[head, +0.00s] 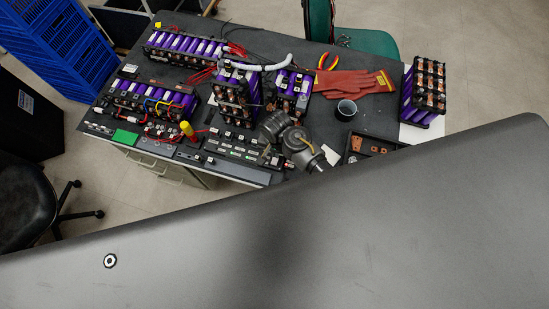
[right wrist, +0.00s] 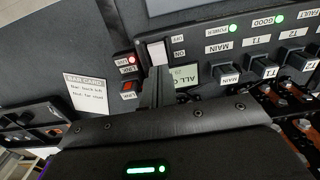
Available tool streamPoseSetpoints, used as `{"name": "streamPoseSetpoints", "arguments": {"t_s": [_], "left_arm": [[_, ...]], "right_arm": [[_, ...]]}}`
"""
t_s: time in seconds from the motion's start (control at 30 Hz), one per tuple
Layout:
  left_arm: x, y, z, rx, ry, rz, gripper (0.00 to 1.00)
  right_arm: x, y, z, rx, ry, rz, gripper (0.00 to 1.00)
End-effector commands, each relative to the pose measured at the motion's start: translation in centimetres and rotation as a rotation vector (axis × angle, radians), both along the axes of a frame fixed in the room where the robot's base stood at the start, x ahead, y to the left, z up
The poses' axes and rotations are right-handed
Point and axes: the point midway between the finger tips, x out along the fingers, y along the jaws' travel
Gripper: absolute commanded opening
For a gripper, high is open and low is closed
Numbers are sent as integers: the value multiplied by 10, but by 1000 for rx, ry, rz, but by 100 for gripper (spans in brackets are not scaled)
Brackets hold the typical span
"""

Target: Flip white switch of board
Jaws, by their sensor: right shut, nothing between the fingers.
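The white switch (right wrist: 157,53) is a rocker on the dark board (right wrist: 205,62), beside OFF and ON labels in the right wrist view. My right gripper (right wrist: 153,88) is shut and empty. Its dark fingertips are just below the switch in the picture; I cannot tell whether they touch it. In the head view my right arm's wrist (head: 298,143) is over the front right part of the board (head: 225,152), where the switch is too small to make out. My left gripper is not in view.
Right of the switch are a small display (right wrist: 187,80) and several black labelled switches under green lights. A red light (right wrist: 131,60) is left of it. Purple battery packs (head: 238,97) crowd the table behind. A black cup (head: 346,110) and red gloves (head: 352,82) lie to the right.

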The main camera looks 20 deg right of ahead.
Motion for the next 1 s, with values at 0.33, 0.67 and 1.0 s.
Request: {"name": "streamPoseSetpoints", "arguments": {"t_s": [0.33, 0.67, 1.0], "left_arm": [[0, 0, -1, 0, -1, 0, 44], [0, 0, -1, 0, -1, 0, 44], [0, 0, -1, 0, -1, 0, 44]], "right_arm": [[0, 0, 36, 0, -1, 0, 0], [0, 0, 45, 1, 1, 0, 0], [0, 0, 45, 0, 0, 1, 0]]}}
